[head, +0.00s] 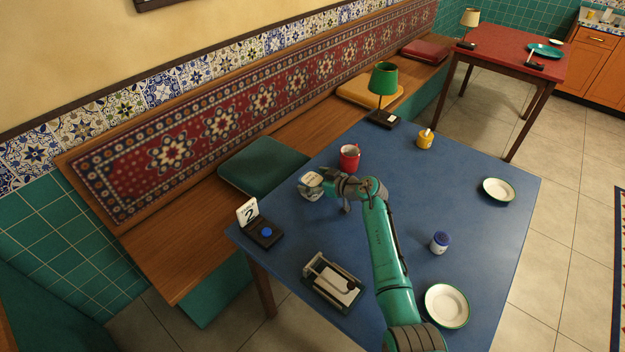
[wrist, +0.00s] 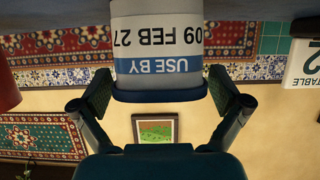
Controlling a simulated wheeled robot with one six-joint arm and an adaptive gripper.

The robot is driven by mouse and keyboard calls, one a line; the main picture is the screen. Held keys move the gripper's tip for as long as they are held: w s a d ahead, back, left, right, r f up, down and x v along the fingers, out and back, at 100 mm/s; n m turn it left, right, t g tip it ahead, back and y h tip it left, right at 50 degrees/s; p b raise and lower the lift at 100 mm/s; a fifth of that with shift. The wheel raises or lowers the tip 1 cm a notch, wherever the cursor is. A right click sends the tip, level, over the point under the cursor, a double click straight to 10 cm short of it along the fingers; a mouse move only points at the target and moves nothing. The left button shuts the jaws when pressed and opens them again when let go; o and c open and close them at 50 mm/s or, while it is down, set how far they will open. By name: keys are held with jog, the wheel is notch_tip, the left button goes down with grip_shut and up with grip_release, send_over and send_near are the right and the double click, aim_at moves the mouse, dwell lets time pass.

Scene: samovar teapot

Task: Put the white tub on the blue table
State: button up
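The white tub (head: 311,191) is at the left part of the blue table (head: 400,170), near the bench-side edge. In the wrist view the tub (wrist: 158,30) appears upside down, with a label reading "USE BY 09 FEB 27" and a blue band and rim. Its far end is cut off by the frame. My gripper (head: 325,181) points level at the tub from its right. In the wrist view its two fingers (wrist: 160,90) are spread wide, one on each side of the tub's rim. They look close to it; contact is not clear.
A table-number stand (head: 262,231) is left of the tub, and a box-like holder (head: 333,281) is in front. A green lamp (head: 383,85), yellow pot (head: 425,139), blue-lidded jar (head: 440,242) and plates (head: 498,190) stand elsewhere. The table's middle right is clear.

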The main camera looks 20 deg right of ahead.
jog(key=v, duration=1.2)
jog(key=shift+r, duration=0.15)
jog(key=shift+d, duration=0.1)
dwell(0.3)
